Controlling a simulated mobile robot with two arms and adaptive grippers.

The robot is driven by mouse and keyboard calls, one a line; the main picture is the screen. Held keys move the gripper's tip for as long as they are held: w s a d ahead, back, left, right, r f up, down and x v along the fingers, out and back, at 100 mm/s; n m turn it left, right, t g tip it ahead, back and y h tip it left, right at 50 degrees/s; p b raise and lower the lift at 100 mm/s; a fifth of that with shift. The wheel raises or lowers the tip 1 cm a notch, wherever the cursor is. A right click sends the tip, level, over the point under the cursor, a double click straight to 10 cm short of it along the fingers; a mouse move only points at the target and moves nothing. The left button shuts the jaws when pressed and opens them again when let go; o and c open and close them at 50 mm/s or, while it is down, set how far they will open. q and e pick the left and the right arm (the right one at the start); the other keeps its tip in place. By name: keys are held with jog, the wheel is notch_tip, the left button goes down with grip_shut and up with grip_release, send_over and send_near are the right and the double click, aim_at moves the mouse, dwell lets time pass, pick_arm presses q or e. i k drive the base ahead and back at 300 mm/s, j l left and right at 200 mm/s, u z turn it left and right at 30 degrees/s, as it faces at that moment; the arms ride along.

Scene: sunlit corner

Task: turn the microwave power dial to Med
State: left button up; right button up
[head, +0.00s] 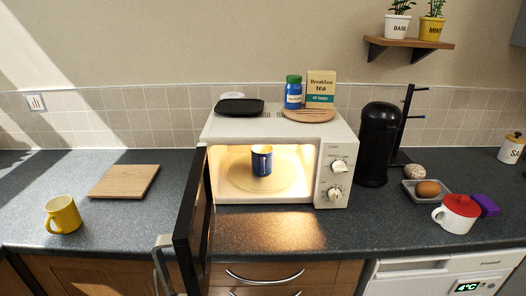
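The white microwave (210,125) stands on the dark counter with its door (193,222) swung open toward the front left. Its inside is lit, and a blue mug (262,160) stands on the turntable (240,178). The control panel on its right side has an upper dial (339,166) and a lower dial (334,194). The dial lettering is too small to read, so I cannot tell which one is for power or where it points. Neither of my grippers shows in the head view.
A yellow mug (62,214) and a wooden board (124,181) are on the left counter. The open door juts over the counter's front edge.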

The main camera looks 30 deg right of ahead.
aim_at(340, 167)
jog(key=k+j+z, duration=0.1)
jog(key=z, duration=1.45)
